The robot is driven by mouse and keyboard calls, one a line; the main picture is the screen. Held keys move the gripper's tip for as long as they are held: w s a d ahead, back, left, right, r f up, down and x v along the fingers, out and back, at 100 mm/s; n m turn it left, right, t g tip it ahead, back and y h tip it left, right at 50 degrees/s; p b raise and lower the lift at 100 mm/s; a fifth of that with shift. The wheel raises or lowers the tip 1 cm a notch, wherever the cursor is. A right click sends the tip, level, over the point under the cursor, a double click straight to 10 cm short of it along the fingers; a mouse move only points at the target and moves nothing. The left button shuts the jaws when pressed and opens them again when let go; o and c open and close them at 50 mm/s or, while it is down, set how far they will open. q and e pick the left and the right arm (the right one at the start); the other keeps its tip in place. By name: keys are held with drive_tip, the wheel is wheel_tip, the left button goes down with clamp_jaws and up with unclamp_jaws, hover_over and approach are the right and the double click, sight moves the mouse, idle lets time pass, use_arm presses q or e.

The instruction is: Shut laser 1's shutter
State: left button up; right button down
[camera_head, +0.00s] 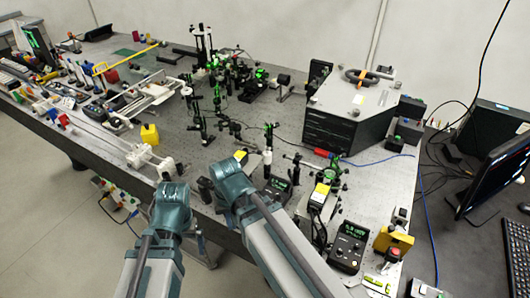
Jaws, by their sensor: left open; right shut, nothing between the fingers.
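My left gripper (170,190) is at the end of the teal-jointed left arm, over the bench's front edge; it is open. My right gripper (229,172) is a little to its right, low over the front of the bench; it is shut and empty. The fingers of both are hard to make out. A laser unit with a yellow label (321,190) stands right of my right arm. A controller with a lit green display (348,246) sits near the front right corner. I cannot tell which device is laser 1, and its shutter is not distinguishable.
The grey bench (272,108) carries several black optical posts with green glints (216,95). A large grey-black box (350,115) stands at the back right. A yellow block (149,134) lies ahead of my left arm. A monitor (497,172) is at the far right.

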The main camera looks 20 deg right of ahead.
drive_tip(key=w+d+r+m+t+y+p, duration=0.3)
drive_tip(key=w+d+r+m, duration=0.2)
drive_tip(key=w+d+m, duration=0.55)
drive_tip(key=m+t+y+p, duration=0.1)
drive_tip(key=m+t+p, duration=0.15)
drive_tip(key=m, duration=1.25)
approach(269, 156)
drive_tip(key=s+b, duration=0.1)
drive_tip(key=s, duration=0.3)
drive_tip(key=shift+w+d+f+t, duration=0.15)
drive_tip(key=shift+d+f+t, duration=0.05)
drive_tip(key=shift+f+t, duration=0.2)
drive_tip(key=w+a+f+b, duration=0.2)
drive_tip(key=w, duration=0.1)
drive_tip(key=w+a+f+b, duration=0.2)
drive_tip(key=a+f+b, duration=0.1)
drive_tip(key=shift+w, duration=0.4)
drive_tip(key=shift+w+a+r+p, duration=0.25)
drive_tip(key=shift+r+p, duration=0.05)
drive_tip(key=shift+r, duration=0.05)
